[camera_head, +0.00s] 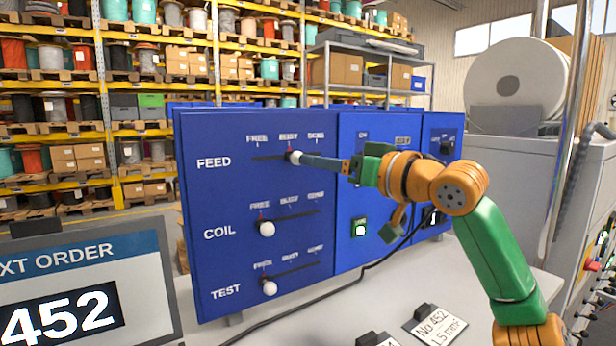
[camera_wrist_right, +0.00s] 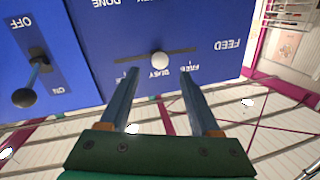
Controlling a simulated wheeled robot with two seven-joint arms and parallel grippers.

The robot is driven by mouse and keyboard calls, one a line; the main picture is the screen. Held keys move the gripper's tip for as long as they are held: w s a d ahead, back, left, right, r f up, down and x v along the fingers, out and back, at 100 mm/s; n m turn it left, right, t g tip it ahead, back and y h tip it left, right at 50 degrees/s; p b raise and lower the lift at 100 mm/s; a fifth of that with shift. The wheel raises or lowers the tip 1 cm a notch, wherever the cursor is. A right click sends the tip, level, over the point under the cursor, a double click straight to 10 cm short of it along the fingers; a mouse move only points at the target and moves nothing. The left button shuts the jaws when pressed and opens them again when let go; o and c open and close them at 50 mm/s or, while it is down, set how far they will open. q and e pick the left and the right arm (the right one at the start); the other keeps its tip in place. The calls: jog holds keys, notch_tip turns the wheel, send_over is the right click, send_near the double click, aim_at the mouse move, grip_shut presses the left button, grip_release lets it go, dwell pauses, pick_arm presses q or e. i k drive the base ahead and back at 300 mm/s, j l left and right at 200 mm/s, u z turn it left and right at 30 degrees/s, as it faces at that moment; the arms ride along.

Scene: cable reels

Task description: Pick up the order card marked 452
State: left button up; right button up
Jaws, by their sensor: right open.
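The order card marked No 452 (camera_head: 437,326) lies at the bottom of the head view on the pale desktop, with a small black block at its upper edge. My right gripper (camera_head: 302,159) is at the blue panel, well above and left of the card. It is open and empty, its fingers pointing at the white FEED knob (camera_wrist_right: 159,60). In the wrist view the right gripper (camera_wrist_right: 164,88) has its fingers spread to either side below the knob. The FEED knob stands at BUSY. My left gripper is not in view.
A screen (camera_head: 80,255) at left reads "452" under "NEXT ORDER", partly cut off. The COIL knob (camera_head: 267,229) and TEST knob (camera_head: 269,288) stand at FREE. A black cable (camera_head: 330,292) crosses the desktop. A second card's black block (camera_head: 372,339) shows at the bottom edge.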

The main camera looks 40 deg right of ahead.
aim_at(430, 325)
jog(key=k+j, duration=0.1)
jog(key=k, duration=1.4)
